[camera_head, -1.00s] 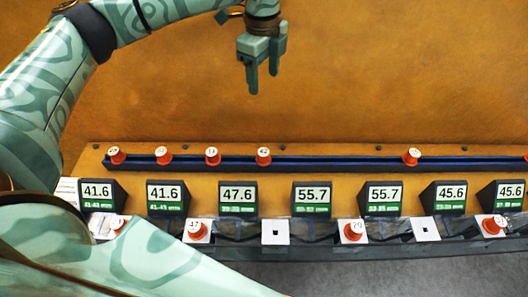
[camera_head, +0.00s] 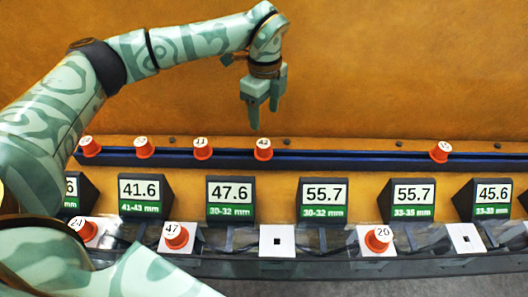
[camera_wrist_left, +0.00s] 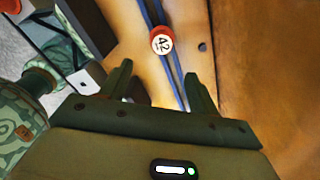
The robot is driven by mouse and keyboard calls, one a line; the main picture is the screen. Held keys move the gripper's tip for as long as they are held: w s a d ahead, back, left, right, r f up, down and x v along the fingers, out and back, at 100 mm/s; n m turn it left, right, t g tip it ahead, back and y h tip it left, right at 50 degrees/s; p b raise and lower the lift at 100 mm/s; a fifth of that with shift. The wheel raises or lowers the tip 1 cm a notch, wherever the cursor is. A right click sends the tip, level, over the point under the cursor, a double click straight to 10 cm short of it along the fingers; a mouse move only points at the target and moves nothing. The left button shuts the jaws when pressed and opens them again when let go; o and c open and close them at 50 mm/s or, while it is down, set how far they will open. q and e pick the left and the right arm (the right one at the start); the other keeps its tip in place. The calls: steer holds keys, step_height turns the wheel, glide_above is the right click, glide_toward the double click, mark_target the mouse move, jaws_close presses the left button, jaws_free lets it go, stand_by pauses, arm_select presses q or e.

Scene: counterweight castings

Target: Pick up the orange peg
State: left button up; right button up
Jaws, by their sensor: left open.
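Several orange pegs with white numbered tops are in view. In the head view, one marked 42 (camera_head: 263,149) stands on the dark blue rail (camera_head: 330,162). It also shows in the left wrist view (camera_wrist_left: 162,41), just beyond the gap between the fingers. Another rail peg, marked 11 (camera_head: 202,148), stands to its left. My left gripper (camera_head: 265,116) hangs fingers down just above peg 42. It is open and empty, and its fingers frame the rail in the wrist view (camera_wrist_left: 158,76). My right gripper is out of view.
Black display boxes (camera_head: 322,203) stand in a row before the rail. In front are white plates, some bearing orange pegs (camera_head: 377,239), one with an empty square hole (camera_head: 277,247). The orange-brown surface (camera_head: 400,70) behind the rail is largely clear.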

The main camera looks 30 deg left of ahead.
mark_target(264, 144)
arm_select(q)
step_height(264, 144, down, 7)
steer(key=shift+f, duration=0.2)
steer(key=f, duration=0.2)
steer(key=f+b, duration=0.1)
steer(key=f, duration=0.2)
steer(key=shift+w+a+f, duration=0.15)
steer(key=shift+w, duration=0.05)
steer(key=c, duration=1.1)
